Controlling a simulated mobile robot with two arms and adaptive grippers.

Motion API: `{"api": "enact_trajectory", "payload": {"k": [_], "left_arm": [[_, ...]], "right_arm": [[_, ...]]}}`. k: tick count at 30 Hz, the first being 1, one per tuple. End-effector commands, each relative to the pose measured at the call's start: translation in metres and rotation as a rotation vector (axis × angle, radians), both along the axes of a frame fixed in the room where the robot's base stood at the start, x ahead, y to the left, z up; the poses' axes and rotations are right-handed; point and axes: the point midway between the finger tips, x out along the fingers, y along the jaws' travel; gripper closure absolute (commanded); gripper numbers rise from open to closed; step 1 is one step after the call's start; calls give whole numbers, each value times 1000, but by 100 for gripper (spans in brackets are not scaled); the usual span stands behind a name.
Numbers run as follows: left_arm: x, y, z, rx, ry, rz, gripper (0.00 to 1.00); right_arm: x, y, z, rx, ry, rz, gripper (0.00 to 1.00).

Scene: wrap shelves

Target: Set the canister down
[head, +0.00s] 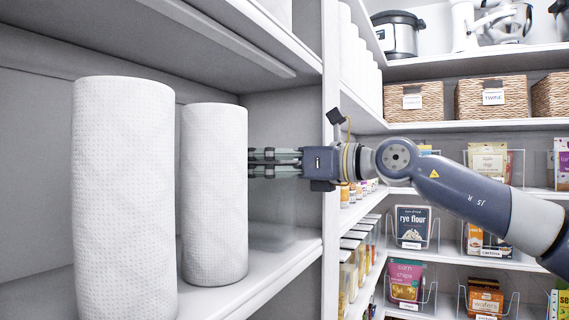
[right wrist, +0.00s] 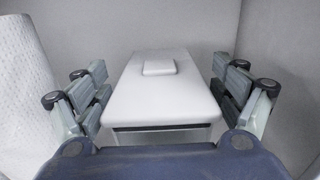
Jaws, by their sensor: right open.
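The canister is a clear box that shows faintly in the head view (head: 272,232), upright on the white shelf (head: 285,262) just right of the paper towel rolls. Its white lid with a small raised square fills the middle of the right wrist view (right wrist: 160,95). My right gripper (head: 262,162) reaches in from the right, level, at the height of the canister's top. In the right wrist view its fingers are open, one on each side of the lid, with narrow gaps visible. The canister's lower part is hidden in the wrist view. My left gripper is not in view.
Two white paper towel rolls (head: 124,200) (head: 214,195) stand left of the canister. A shelf upright (head: 331,220) stands right of it, below my wrist. Another shelf board (head: 225,40) is above. Baskets (head: 415,102) and food packs fill the shelves at right.

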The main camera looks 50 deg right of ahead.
Motion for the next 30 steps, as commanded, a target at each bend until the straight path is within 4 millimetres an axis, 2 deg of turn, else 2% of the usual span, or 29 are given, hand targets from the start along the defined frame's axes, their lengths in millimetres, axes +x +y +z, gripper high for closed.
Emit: {"api": "enact_trajectory", "payload": {"k": [5,12,18,24,30], "left_arm": [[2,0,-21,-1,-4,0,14],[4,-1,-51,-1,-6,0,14],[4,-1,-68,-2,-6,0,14],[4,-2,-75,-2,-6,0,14],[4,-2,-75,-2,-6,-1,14]], "right_arm": [[-20,-6,-4,1,-7,-1,12],[-63,-19,-5,0,-6,-2,12],[-95,-27,-3,1,-6,-1,12],[-112,-32,-1,1,-3,-1,12],[-114,-33,0,0,-1,0,12]]}}
